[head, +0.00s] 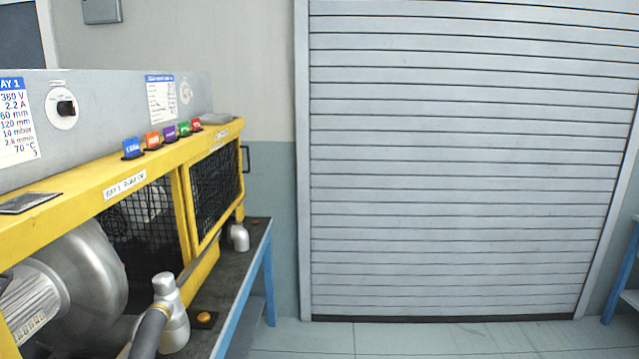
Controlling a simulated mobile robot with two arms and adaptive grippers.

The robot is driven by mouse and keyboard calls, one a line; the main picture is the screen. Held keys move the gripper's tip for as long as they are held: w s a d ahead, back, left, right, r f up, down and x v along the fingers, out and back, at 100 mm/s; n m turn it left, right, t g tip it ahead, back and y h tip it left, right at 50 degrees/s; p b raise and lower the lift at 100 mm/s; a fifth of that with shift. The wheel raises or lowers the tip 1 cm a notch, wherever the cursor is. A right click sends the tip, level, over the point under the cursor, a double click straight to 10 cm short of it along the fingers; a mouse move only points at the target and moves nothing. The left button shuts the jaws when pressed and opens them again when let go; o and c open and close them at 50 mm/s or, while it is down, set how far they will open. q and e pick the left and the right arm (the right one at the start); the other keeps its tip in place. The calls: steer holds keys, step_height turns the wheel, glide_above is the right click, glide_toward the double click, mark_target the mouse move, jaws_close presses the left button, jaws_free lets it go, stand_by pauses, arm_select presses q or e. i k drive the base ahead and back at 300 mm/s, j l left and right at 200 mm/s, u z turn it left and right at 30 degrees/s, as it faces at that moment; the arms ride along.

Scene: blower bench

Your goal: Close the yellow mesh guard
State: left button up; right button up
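The yellow machine frame (125,187) runs along the bench at the left of the head view. A yellow-framed black mesh panel (216,186) stands at its far end, with a dark handle (246,158) by its far edge. I cannot tell whether this panel is fully closed. The nearer bay shows a silver blower (92,272) uncovered at its front, with black mesh (140,232) beside and behind it. Neither of my grippers is in view.
Coloured tags (168,134) line the frame top. Blue legs (269,285) support the bench. The floor (420,340) before the roller shutter (460,160) is clear.

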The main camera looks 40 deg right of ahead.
mark_target(198, 249)
steer(key=z, duration=0.85)
steer(key=i+l+u, duration=0.1)
steer(key=i, duration=0.25)
steer(key=i+l+u, duration=0.1)
steer(key=i+l, duration=0.2)
steer(key=i, duration=0.1)
